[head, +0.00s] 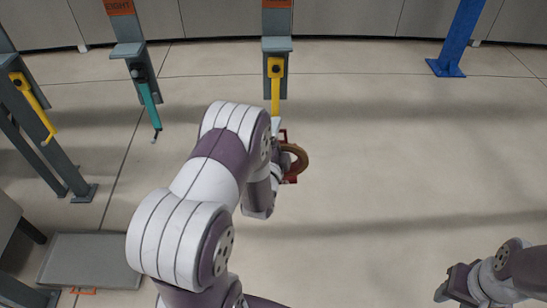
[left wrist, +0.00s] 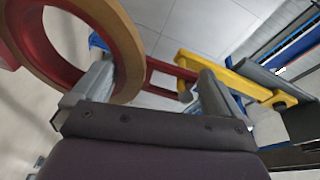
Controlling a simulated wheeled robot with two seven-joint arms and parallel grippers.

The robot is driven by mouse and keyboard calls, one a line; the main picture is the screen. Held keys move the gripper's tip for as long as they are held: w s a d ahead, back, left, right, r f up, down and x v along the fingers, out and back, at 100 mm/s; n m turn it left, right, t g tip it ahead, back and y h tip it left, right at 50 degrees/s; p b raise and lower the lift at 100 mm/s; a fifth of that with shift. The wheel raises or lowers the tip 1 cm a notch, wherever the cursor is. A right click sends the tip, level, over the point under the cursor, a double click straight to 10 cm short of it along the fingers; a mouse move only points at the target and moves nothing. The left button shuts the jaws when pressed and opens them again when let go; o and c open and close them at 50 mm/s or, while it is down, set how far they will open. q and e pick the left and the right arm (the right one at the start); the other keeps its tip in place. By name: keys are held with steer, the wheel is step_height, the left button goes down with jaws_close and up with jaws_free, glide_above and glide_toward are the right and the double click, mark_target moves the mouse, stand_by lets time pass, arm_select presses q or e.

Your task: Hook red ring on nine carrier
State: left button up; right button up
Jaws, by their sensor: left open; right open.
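The red ring (head: 297,160) has a tan-brown rim and a red frame attached. It shows large at upper left in the left wrist view (left wrist: 130,45), with its red frame (left wrist: 170,68) reaching toward the yellow hook (left wrist: 225,75). In the head view the yellow hook (head: 276,92) hangs from the middle post, just above the ring. Whether the frame rests on the hook is hidden. My left gripper (left wrist: 155,95) is open, its fingers either side of the red frame; my arm partly covers it in the head view. My right gripper (head: 455,285) is open and empty at lower right.
A teal hook (head: 148,100) hangs left under an orange EIGHT sign (head: 119,6); another yellow hook (head: 33,98) is farther left. The sign above the middle post is cut off. A blue post (head: 459,35) stands back right. Floor at centre right is clear.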

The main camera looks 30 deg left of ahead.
arm_select(q)
steer(key=b+v, duration=0.2)
steer(key=v, duration=1)
steer(key=shift+d, duration=0.2)
steer(key=shift+s, duration=0.2)
steer(key=w+d+f+n+g+h, duration=0.3)
steer(key=d+n+g+h, duration=0.1)
steer(key=n+g, duration=0.25)
steer(key=s+d+r+n+g, duration=0.1)
steer(key=s+d+n+g, duration=0.1)
steer(key=s+g, duration=0.2)
steer(key=s+d+n+g, duration=0.2)
steer(key=s+n+g, duration=0.1)
steer(key=s+g, duration=0.2)
steer(key=s, duration=0.2)
steer(key=shift+s+d+r+n+h, duration=0.2)
steer(key=shift+s+r+n+h, duration=0.1)
steer(key=shift+r+n+h, duration=0.1)
